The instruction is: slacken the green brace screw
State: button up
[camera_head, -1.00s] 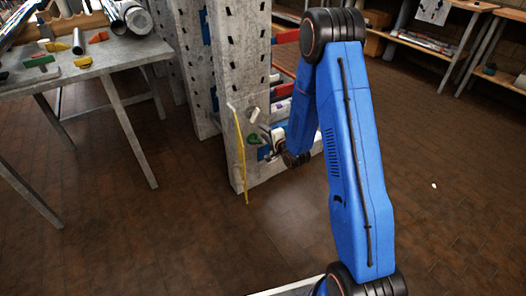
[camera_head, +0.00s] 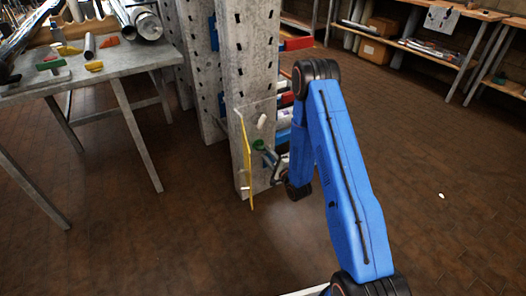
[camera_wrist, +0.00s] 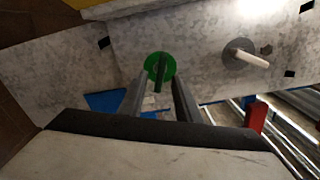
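The green brace screw (camera_head: 258,145) is low on the front face of a grey perforated post (camera_head: 250,60). In the wrist view it shows as a round green disc (camera_wrist: 163,62) with a dark green bar standing out from it. My gripper (camera_head: 265,153) is just to the right of and below the screw in the head view. In the wrist view the two fingers of my gripper (camera_wrist: 160,84) are apart, one on each side of the bar, with gaps showing. Whether the bar is fully between the fingertips in depth I cannot tell.
A white handle on a grey disc (camera_wrist: 244,55) sits beside the green screw, above it in the head view (camera_head: 261,121). A metal table (camera_head: 110,65) with tools and tubes stands left.

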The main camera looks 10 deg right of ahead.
aim_at(262, 147)
jog(key=shift+x, duration=2.6)
jog(key=shift+w, duration=0.15)
jog(key=shift+c, duration=1.1)
grip_shut()
